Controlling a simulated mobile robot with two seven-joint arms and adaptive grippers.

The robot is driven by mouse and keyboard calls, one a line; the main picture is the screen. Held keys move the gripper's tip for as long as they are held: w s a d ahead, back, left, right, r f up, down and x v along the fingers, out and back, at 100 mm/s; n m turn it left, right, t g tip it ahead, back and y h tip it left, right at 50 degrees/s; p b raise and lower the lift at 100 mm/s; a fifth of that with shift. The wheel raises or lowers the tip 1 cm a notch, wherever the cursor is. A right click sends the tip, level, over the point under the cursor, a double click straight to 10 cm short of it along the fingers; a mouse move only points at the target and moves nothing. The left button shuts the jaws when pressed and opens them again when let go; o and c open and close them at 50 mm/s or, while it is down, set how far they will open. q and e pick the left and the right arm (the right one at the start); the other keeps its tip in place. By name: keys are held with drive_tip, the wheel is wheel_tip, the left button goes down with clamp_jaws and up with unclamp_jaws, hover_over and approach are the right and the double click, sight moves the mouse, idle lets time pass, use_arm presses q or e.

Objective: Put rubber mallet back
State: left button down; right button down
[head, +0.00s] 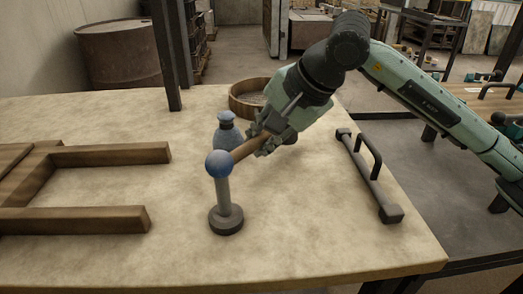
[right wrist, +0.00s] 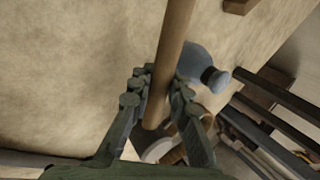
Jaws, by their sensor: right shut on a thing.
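My right gripper (head: 262,143) is shut on the brown wooden handle (head: 246,150) of the rubber mallet. The handle slants down to the left and meets a blue round head (head: 219,164). A grey upright post (head: 224,195) on a dark round base (head: 226,222) stands right under the head; I cannot tell whether they touch or are one piece. In the right wrist view the handle (right wrist: 168,60) runs between my fingers (right wrist: 157,88) and out of the top edge, so the head is hidden there. My left gripper is not in view.
A blue-grey jar (head: 228,133) stands just behind the mallet, and a round wooden tub (head: 236,104) stands farther back. A dark bar with a raised handle (head: 368,178) lies at the right. A wooden frame (head: 105,156) lies at the left. The table's front (head: 180,265) is clear.

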wheel_tip(320, 180, down, 2)
drive_tip(key=shift+f, duration=0.2)
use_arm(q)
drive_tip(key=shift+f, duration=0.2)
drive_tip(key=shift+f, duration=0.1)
use_arm(e)
drive_tip(key=shift+f, duration=0.15)
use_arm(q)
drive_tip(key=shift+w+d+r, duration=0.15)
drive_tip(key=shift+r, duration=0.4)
use_arm(e)
drive_tip(key=c, duration=1.4)
unclamp_jaws()
drive_tip(key=shift+c, duration=0.2)
